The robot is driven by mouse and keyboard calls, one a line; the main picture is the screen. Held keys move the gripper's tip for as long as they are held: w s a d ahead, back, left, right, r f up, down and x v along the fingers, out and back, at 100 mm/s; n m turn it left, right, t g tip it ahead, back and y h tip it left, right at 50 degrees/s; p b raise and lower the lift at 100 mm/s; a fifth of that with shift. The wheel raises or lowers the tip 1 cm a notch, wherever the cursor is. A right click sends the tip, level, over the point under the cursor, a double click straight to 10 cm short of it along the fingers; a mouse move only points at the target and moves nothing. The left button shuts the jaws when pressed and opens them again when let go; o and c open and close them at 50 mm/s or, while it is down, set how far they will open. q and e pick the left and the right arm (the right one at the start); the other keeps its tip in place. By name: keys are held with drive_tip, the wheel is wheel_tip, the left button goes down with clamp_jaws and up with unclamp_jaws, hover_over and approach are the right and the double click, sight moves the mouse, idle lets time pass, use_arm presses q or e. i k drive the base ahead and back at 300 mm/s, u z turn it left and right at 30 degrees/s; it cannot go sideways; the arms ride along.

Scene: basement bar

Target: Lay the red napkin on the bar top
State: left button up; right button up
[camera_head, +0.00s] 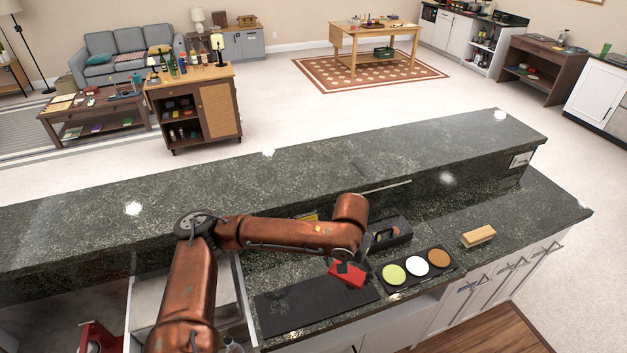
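The red napkin (348,275) is a small, folded-looking red piece at the right end of a black mat on the lower dark stone counter. My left gripper (352,267) points down at it from above, under my copper wrist. Its dark fingertips overlap the napkin's upper edge. They are too small and too hidden to tell whether they are open or shut on it, or whether the napkin touches the mat. The raised dark stone bar top (400,158) runs behind the lower counter and is bare. My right gripper is not in view.
The black mat (305,304) lies left of a black tray (447,263) with green, white and brown round contents. A black caddy (396,232) stands behind the tray. A wooden block (478,237) lies further right. An open drawer (240,306) is at the left.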

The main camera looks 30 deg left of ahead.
sight(282, 191)
drive_tip(key=u, duration=0.35)
drive_tip(key=i, duration=0.9)
drive_tip(key=u, duration=0.5)
